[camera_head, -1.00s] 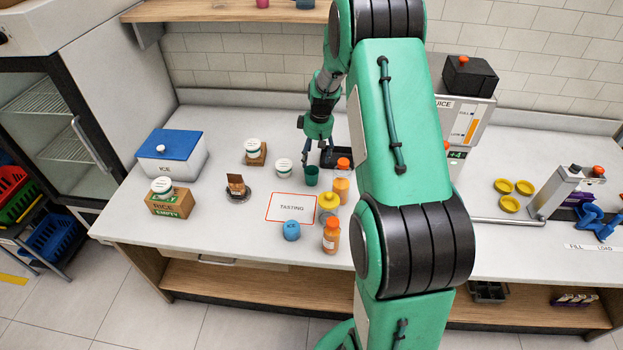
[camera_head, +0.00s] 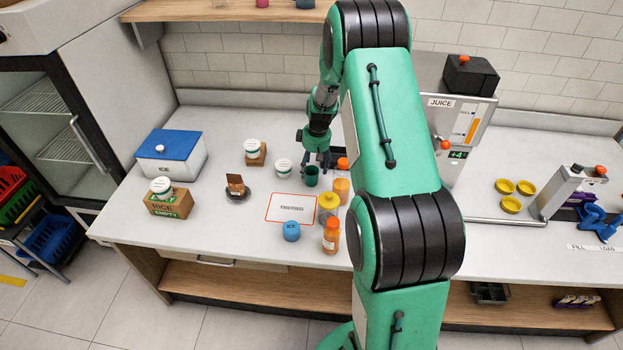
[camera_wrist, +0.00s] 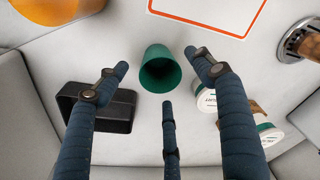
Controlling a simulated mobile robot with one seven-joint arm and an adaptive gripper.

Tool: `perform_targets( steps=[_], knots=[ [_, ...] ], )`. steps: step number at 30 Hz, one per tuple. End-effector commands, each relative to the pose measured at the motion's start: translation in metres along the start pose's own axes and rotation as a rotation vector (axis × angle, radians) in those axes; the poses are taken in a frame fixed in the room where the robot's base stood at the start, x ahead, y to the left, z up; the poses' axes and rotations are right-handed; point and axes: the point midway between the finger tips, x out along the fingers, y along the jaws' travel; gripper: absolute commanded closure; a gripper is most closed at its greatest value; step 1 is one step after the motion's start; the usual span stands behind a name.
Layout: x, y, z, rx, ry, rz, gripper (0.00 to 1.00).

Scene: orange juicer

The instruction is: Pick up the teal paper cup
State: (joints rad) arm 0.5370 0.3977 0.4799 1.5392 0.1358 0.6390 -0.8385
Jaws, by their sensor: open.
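The teal paper cup (camera_head: 311,176) stands on the white counter behind the tasting card, left of an orange bottle. In the wrist view the cup (camera_wrist: 159,69) shows its dark open mouth, ahead of my fingertips. My gripper (camera_head: 316,158) is just behind the cup, above the counter. In the wrist view my gripper (camera_wrist: 160,75) is open, with one finger at the left, one at the right and a third below the middle. The cup lies between and slightly beyond the spread fingers, and nothing is held. I cannot tell whether any finger touches the cup.
A black open box (camera_wrist: 98,108) lies beside the left finger.

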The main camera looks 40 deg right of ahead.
Motion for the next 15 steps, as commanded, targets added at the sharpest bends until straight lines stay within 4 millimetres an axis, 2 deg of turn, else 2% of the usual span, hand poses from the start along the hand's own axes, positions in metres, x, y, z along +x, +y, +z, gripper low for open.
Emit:
perform_targets(
  steps=[9, 15],
  knots=[
    [0.038, 0.000, 0.001, 0.000, -0.002, -0.002, 0.32],
    [0.045, 0.001, 0.000, 0.000, 0.000, 0.000, 0.32]
  ],
)
